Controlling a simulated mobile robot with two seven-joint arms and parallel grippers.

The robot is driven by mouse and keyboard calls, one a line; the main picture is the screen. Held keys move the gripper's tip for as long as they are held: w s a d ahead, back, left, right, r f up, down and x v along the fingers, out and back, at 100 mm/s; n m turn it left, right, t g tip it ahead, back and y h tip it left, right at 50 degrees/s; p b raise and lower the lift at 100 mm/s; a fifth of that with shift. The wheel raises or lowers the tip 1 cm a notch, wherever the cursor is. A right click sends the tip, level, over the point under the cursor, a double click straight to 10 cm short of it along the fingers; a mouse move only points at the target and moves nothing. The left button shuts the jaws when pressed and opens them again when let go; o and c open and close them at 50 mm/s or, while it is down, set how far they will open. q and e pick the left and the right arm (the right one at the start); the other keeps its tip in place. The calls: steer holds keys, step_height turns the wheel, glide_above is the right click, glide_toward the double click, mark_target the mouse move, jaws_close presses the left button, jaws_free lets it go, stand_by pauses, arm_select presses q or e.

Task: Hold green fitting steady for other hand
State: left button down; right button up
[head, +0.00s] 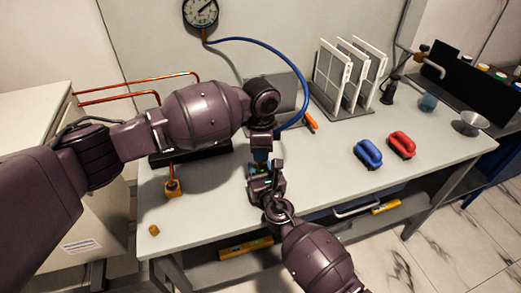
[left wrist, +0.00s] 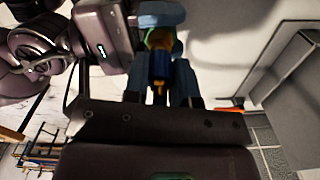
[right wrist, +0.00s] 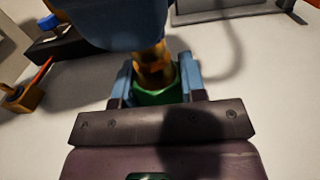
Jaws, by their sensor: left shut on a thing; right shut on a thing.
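The green fitting (right wrist: 158,96) sits between the fingers of my right gripper (right wrist: 157,88), which is shut on it. A ribbed brass end piece (right wrist: 152,66) stands at the fitting's mouth; whether it is seated inside I cannot tell. My left gripper (left wrist: 159,88) is shut on a blue and brass hose end (left wrist: 160,66). In the head view my left gripper (head: 261,152) is directly above my right gripper (head: 262,180), over the bench's front part. The blue hose (head: 290,70) runs from the gauge (head: 200,13) down behind my left wrist. The arms hide most of the joint.
The bench (head: 330,170) holds a blue handle (head: 367,154), a red handle (head: 402,144) and a rack of white panels (head: 349,75) to the right. Copper pipes (head: 135,87) and a brass block (head: 173,188) are on the left.

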arm_select(q)
steer(key=shift+r, duration=0.35)
stand_by(0.4)
steer(key=shift+r, duration=2.3)
arm_select(e)
steer(key=o, duration=1.2)
steer(key=shift+c, duration=0.2)
steer(key=v, duration=1.2)
